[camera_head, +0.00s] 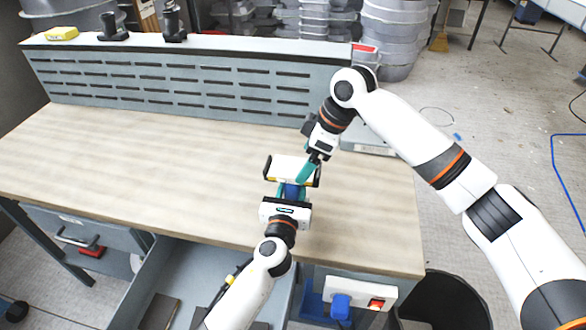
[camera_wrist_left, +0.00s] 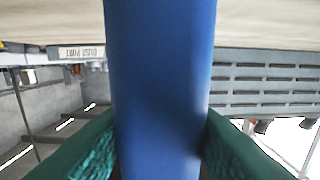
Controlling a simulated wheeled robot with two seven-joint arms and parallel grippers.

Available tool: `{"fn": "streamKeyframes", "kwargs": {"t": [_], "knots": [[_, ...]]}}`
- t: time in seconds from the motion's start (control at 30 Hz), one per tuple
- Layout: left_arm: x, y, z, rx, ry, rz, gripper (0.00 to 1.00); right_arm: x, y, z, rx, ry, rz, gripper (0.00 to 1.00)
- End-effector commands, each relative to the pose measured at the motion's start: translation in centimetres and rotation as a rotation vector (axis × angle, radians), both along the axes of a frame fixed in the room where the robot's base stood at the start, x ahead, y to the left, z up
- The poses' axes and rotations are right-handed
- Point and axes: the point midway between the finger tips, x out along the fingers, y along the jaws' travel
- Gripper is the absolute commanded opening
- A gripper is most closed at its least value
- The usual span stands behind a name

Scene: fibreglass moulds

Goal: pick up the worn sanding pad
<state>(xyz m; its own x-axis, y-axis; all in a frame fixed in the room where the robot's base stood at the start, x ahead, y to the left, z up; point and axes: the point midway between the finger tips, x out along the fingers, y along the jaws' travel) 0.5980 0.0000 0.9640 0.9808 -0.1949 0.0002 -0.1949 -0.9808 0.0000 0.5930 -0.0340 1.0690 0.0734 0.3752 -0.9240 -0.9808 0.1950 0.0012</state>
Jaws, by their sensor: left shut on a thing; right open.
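My left gripper (camera_head: 290,195) is shut on a blue, rounded body (camera_wrist_left: 158,90) above the bench. This blue body also shows between the green fingers in the head view (camera_head: 292,191). A pale, flat-topped piece (camera_head: 288,165) with a yellowish edge sits just beyond it, between dark side parts. I cannot tell whether this pale piece is the worn sanding pad. My right gripper (camera_head: 306,173) is open, its green fingers pointing down at the pale piece's right side. I cannot tell whether they touch it.
The wooden bench top (camera_head: 130,170) is largely clear on the left. A slotted grey panel (camera_head: 190,85) closes its back, with a yellow item (camera_head: 62,33) on the ledge. An open drawer (camera_head: 185,275) juts out in front. A black bin (camera_head: 447,300) stands front right.

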Motion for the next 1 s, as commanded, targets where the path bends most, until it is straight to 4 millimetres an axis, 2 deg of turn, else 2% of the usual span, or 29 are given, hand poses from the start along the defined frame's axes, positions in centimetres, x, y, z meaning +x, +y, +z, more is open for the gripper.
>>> {"fn": "streamKeyframes", "kwargs": {"t": [0.13, 0.4, 0.47, 0.7, 1.0], "knots": [[0.0, 0.0, -0.1, 0.000, 0.001, 0.000, 0.09, 0.1, 0.7, -1.6, 0.000, 0.000, 0.000, 0.91], [0.0, 0.0, -0.1, 0.000, 0.001, 0.000, 0.09, 0.2, 0.8, -2.0, 0.001, -0.002, -0.001, 0.91], [0.0, 0.0, -0.1, 0.000, 0.001, 0.000, 0.09, 0.2, 0.8, -2.0, 0.001, -0.001, 0.000, 0.84], [0.0, 0.0, -0.1, 0.000, 0.001, 0.000, 0.09, 0.2, 0.8, -2.0, 0.001, -0.001, 0.000, 0.45], [0.0, 0.0, -0.1, 0.000, 0.001, 0.000, 0.09, 0.2, 0.8, -1.5, 0.001, -0.002, 0.000, 0.43]]}}
